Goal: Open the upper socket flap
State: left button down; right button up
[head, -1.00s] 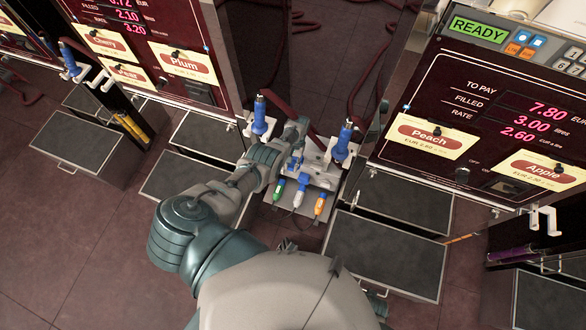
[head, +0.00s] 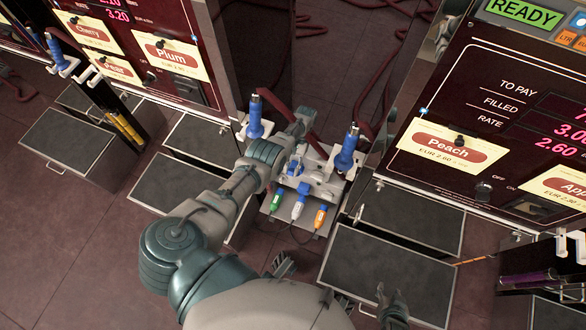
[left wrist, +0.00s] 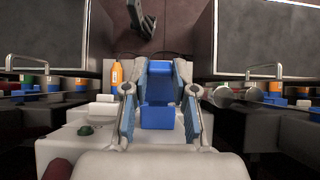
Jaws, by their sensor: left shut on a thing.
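A pale socket block (head: 330,185) stands between the two dispensers in the head view. Its blue upper flap (head: 295,167) is partly hidden by my left gripper (head: 292,160). In the left wrist view, the two fingers of my left gripper (left wrist: 160,100) are shut on the blue flap (left wrist: 160,116), one on each side. How far the flap is tilted is hard to tell. Dark finger-like parts (head: 283,263) of what looks like my right gripper show past my own pale arm, well in front of the block. Its opening cannot be told.
Green (head: 276,200), white (head: 298,207) and orange (head: 320,217) plugs lie at the block's front. Blue nozzles stand upright at its left (head: 255,117) and right (head: 347,148). A dark red hose runs behind.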

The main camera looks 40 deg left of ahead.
pick_arm(q)
jog(key=shift+w+r, duration=0.1)
jog(key=shift+w, duration=0.2)
jog(key=c, duration=1.1)
grip_release()
jog(key=shift+o, duration=0.9)
